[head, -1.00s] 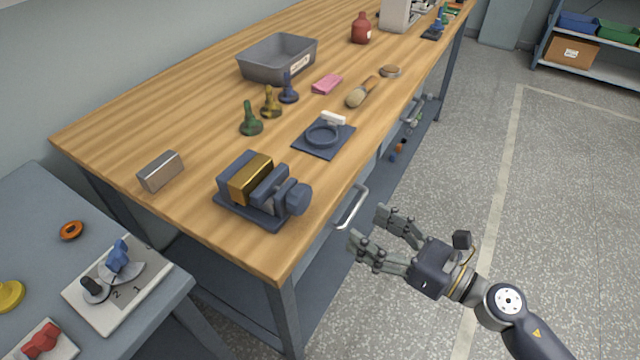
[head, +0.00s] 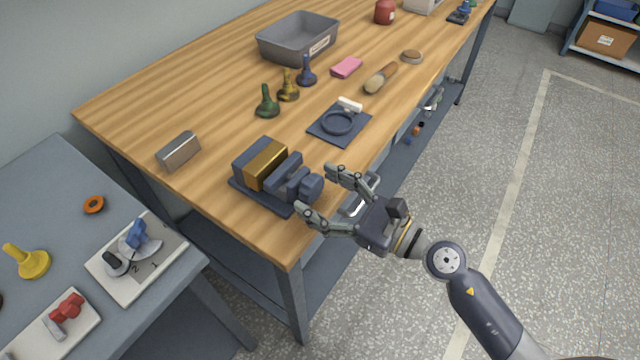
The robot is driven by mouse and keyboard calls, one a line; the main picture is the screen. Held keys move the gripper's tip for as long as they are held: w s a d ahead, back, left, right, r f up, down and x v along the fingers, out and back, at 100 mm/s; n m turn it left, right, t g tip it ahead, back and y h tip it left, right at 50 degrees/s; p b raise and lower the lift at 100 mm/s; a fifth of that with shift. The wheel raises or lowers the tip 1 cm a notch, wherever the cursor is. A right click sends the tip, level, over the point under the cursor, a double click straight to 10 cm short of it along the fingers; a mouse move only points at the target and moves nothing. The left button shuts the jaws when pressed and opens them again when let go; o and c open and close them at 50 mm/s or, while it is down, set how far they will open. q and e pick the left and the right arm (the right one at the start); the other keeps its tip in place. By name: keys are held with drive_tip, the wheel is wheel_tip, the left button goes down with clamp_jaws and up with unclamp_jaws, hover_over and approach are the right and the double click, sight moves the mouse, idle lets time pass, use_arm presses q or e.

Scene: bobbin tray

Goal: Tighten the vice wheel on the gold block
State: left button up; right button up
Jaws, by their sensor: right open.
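The dark blue vice (head: 252,193) stands near the front corner of the wooden bench. The gold block (head: 266,164) sits between its jaws. The vice wheel (head: 311,187) is on the vice's right end, facing my right gripper. My right gripper (head: 313,192) is open, with its two fingers pointing left toward the wheel. One finger shows beyond the wheel and one on the near side; I cannot tell whether either touches it. My left gripper is not in view.
A metal block (head: 178,152) lies left of the vice. A dark mat (head: 325,132) with a ring, several coloured bobbins and a grey tray (head: 275,47) are farther back. A side table (head: 60,215) holds switches.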

drive_tip(key=shift+w+a, duration=0.2)
drive_tip(key=shift+a, duration=0.05)
drive_tip(key=c, duration=1.1)
drive_tip(key=shift+o, duration=0.2)
